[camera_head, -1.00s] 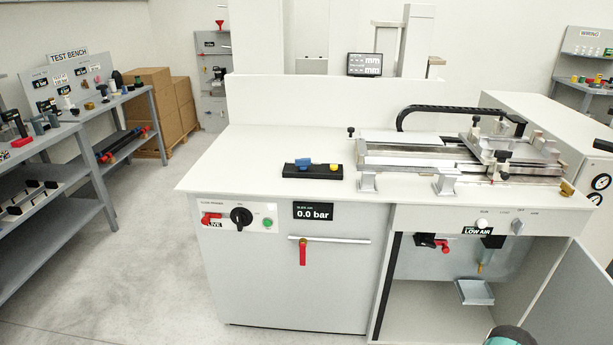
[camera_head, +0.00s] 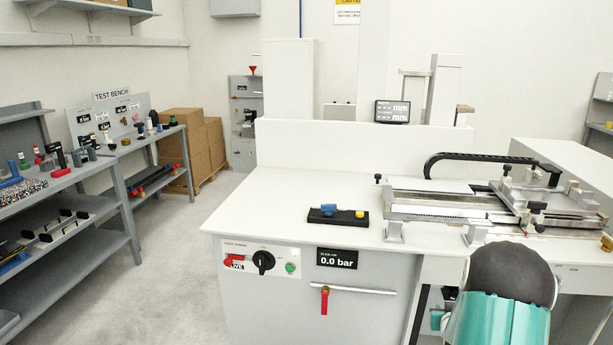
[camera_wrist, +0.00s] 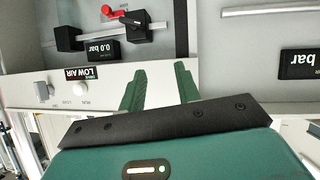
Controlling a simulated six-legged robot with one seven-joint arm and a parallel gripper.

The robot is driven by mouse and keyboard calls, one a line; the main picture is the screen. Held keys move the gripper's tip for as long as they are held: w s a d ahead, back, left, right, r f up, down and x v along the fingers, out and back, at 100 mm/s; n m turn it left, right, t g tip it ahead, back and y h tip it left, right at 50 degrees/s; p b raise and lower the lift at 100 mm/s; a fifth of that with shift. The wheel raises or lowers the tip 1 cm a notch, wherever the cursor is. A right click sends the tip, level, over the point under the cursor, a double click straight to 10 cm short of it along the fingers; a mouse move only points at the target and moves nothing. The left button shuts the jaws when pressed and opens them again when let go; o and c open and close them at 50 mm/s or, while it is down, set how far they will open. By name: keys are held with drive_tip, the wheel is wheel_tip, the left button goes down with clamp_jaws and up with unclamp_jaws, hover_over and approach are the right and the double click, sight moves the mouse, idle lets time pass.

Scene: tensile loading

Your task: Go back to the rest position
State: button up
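My gripper (camera_wrist: 160,85) shows in the wrist view with two green fingers apart and nothing between them. In that view they overlap a pale panel that appears upside down. A LOW AIR label (camera_wrist: 82,73) and a white knob (camera_wrist: 42,91) are left of the fingers. My own teal and black arm stands at the lower right of the head view, in front of the bench (camera_head: 290,190). The fingers do not show in the head view.
The front panel carries a 0.0 bar display (camera_head: 337,259) and a red handle (camera_head: 324,300). Shelves (camera_head: 70,185) stand left. Floor (camera_head: 180,255) between is clear.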

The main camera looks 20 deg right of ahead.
drive_tip(key=s+a+r+n+g+y, duration=0.1)
drive_tip(key=a+r+y, duration=0.1)
drive_tip(key=a+r, duration=0.95)
drive_tip(key=s+a+r+n+g+y, duration=0.1)
drive_tip(key=a+r+y, duration=0.1)
drive_tip(key=a+r, duration=0.9)
drive_tip(key=s+a+r+n+g+y, duration=0.2)
drive_tip(key=s+a+r+n+y, duration=0.1)
drive_tip(key=s+a, duration=1.7)
drive_tip(key=a, duration=0.2)
drive_tip(key=shift+s+a+g, duration=0.3)
drive_tip(key=shift+s, duration=0.1)
drive_tip(key=shift+d, duration=0.1)
